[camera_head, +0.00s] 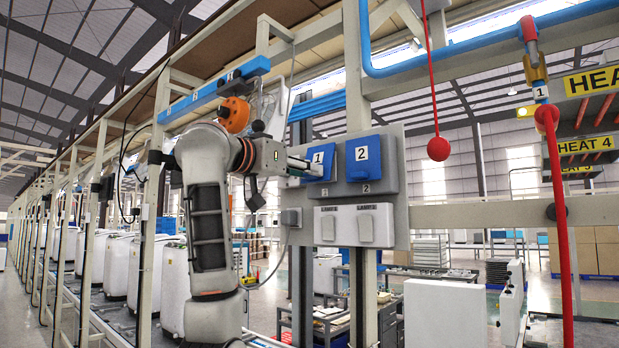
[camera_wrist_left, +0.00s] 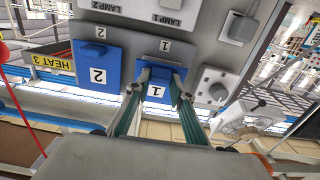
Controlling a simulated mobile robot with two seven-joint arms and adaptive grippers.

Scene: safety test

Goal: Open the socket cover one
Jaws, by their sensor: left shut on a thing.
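Blue socket cover one (camera_head: 322,158) is on the left of the grey socket panel (camera_head: 357,188). It is tilted out from the panel at its lower edge, while blue socket cover two (camera_head: 365,168) lies flat beside it. My left gripper (camera_head: 303,164) reaches cover one from the left. In the left wrist view, cover one (camera_wrist_left: 153,94) is between the two green fingers of my left gripper (camera_wrist_left: 161,88), which are shut on it. The fingers hide part of its edges. Cover two (camera_wrist_left: 97,66) is free. My right gripper is not in view.
Two white lamp switches (camera_head: 357,225) sit below the sockets. A red ball on a cord (camera_head: 438,149) hangs right of the panel. A red vertical rod (camera_head: 561,220) is at the right. A beige post (camera_head: 357,70) stands above the panel.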

